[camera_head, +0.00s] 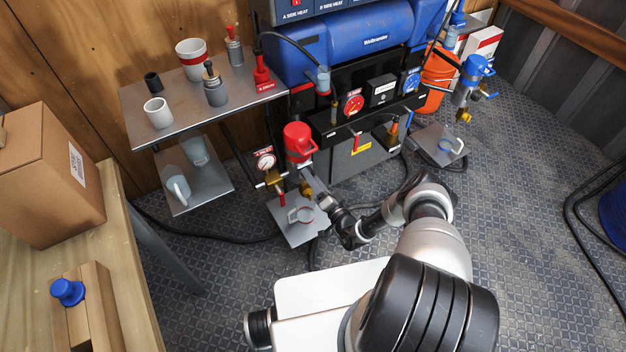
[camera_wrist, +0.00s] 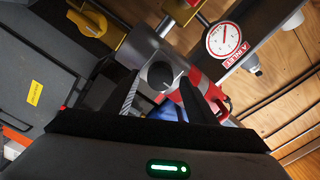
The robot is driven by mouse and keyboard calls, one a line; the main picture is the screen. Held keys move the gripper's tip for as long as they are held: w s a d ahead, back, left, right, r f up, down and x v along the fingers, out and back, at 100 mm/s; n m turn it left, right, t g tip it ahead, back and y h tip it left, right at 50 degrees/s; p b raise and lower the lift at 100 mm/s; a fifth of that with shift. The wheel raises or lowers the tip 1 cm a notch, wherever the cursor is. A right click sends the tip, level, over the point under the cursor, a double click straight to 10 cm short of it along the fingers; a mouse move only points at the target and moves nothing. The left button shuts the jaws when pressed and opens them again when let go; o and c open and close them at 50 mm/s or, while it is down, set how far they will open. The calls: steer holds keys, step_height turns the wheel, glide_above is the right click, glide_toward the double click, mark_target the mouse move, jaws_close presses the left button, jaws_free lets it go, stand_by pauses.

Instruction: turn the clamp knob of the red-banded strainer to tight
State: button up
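The red-banded strainer (camera_head: 297,138) hangs on the A side of the machine, with a bright red top and a grey-silver lower body. In the wrist view its red part (camera_wrist: 212,94) shows right of centre. A round dark grey knob (camera_wrist: 160,74) faces the wrist camera, on the strainer's silver body. My gripper (camera_head: 311,184) is close to the strainer's lower front. In the wrist view my gripper (camera_wrist: 160,98) is open, with one dark finger on each side of the knob. I cannot tell whether the fingers touch it.
A pressure gauge (camera_head: 265,162) is beside the strainer. A brass valve with a yellow handle (camera_wrist: 88,20) is close by. A metal tray with a clear cup (camera_head: 301,215) is below. A blue-topped strainer (camera_head: 476,68) is at the right. Hoses lie on the floor.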

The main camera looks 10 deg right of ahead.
steer(key=s+d+m+b, duration=0.2)
steer(key=s+m+b, duration=0.3)
steer(key=s+m, duration=0.5)
steer(key=s+d+m+b, duration=0.3)
steer(key=s+m+b, duration=0.25)
steer(key=m, duration=0.85)
steer(key=s+a+r+n+g+y+p, duration=0.1)
steer(key=a+r+n+g+y+p, duration=0.1)
steer(key=r+n, duration=0.4)
steer(key=s+a+r+n+g+y+p, duration=0.1)
steer(key=r+n+g, duration=0.5)
steer(key=r, duration=0.7)
steer(key=s+a+r+n+g+y+p, duration=0.1)
steer(key=a+r+n+g+y+p, duration=0.3)
steer(key=r, duration=0.5)
steer(key=shift+r+n+g+p, duration=0.3)
steer(key=shift+n+g+p, duration=0.55)
steer(key=shift+n+g, duration=0.2)
